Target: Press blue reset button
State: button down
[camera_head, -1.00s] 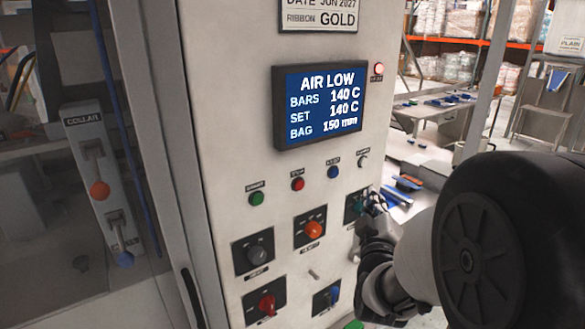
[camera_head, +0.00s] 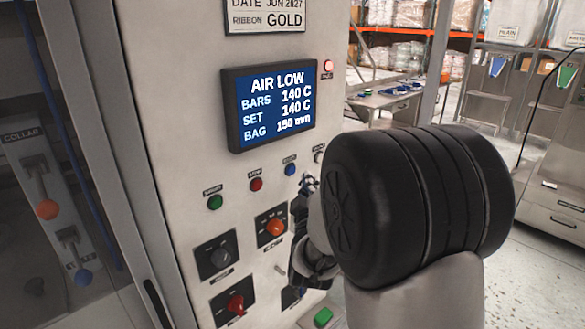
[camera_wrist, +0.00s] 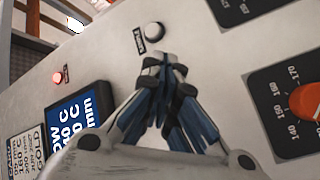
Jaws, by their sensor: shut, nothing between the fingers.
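The blue button (camera_head: 290,169) is on the upright panel below the display, third in a row after a green and a red button. My gripper (camera_head: 307,184) is just right of and slightly below the blue button in the head view, partly hidden by my arm. In the wrist view my gripper (camera_wrist: 165,62) is shut and empty, with its fingertips just below a white button (camera_wrist: 154,31). The blue button does not show in the wrist view; the fingers may hide it. I cannot tell whether the fingertips touch the panel.
The display (camera_head: 270,105) reads AIR LOW, with a lit red lamp (camera_head: 328,66) beside it. Close by are the green button (camera_head: 215,202), red button (camera_head: 256,184), orange knob (camera_head: 275,226), black knob (camera_head: 218,258) and red knob (camera_head: 235,303).

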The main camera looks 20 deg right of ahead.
jog(key=shift+w+a, duration=0.2)
jog(key=shift+w, duration=0.3)
jog(key=shift+w+a, duration=0.15)
jog(key=shift+w, duration=0.3)
jog(key=shift+w, duration=0.1)
dwell(0.7)
jog(key=shift+w+a+b, duration=0.15)
jog(key=shift+w+b, duration=0.15)
jog(key=shift+b, duration=0.05)
jog(key=shift+w+a, duration=0.15)
jog(key=shift+w, duration=0.25)
dwell(0.6)
jog(key=shift+s, duration=0.1)
dwell(0.3)
jog(key=shift+s+d+b, duration=0.3)
jog(key=shift+s+b, duration=0.25)
jog(key=shift+s, duration=0.15)
jog(key=s, duration=0.1)
jog(key=s+d+b, duration=0.1)
jog(key=s, duration=0.2)
jog(key=shift+s+d+b, duration=0.35)
jog(key=shift+b, duration=0.05)
